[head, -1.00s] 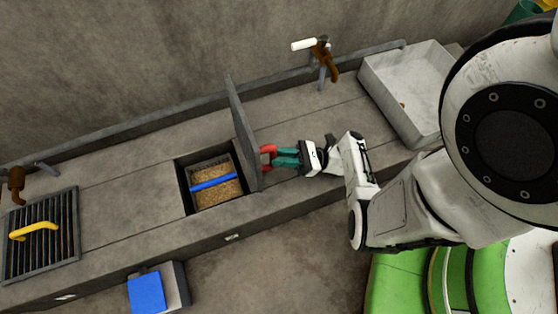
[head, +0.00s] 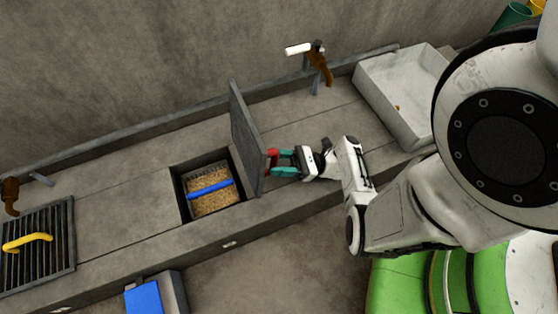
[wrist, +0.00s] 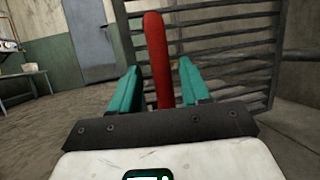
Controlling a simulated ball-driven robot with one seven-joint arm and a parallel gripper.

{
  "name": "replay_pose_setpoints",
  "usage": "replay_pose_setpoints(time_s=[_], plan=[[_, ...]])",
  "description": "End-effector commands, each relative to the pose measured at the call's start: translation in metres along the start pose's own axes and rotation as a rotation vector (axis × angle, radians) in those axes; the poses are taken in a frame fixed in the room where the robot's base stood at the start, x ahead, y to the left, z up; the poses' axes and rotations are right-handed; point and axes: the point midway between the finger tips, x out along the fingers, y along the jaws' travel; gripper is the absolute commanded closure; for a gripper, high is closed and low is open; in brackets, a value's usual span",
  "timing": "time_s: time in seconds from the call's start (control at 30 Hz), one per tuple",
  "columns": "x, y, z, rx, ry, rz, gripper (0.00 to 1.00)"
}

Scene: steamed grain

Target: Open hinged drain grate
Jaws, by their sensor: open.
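A grey hinged grate (head: 247,140) stands raised, roughly upright, at the right edge of a square drain pit (head: 178,190). Its bars (wrist: 235,50) show in the wrist view. A red handle (head: 271,156) sticks out from its right face; it also shows in the wrist view (wrist: 157,55). My gripper (head: 281,163) is to the right of the grate. Its teal fingers are open, one on each side of the red handle, with gaps visible in the wrist view (wrist: 158,80). A basket of grain (head: 213,201) with a blue handle (head: 210,189) sits in the pit.
Another grate (head: 60,255) with a yellow handle (head: 27,241) lies flat at the left. A grey basin (head: 395,105) stands at the right, near a brown tap (head: 320,68). A blue-topped box (head: 143,298) is in front of the ledge.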

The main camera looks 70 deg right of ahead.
Motion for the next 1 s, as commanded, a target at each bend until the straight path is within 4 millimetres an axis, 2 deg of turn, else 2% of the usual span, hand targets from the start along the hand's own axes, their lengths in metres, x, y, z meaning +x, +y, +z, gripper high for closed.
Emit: replay_pose_setpoints(time_s=[0.27,0.5,0.87,1.0], plan=[[0.002,0.0,0.005,-0.001,0.0,0.001,0.54],[0.017,0.001,0.035,0.001,0.0,0.001,0.54],[0.009,0.039,0.099,0.001,0.001,0.003,0.54],[-0.005,0.06,0.115,0.004,0.004,0.005,0.54]])
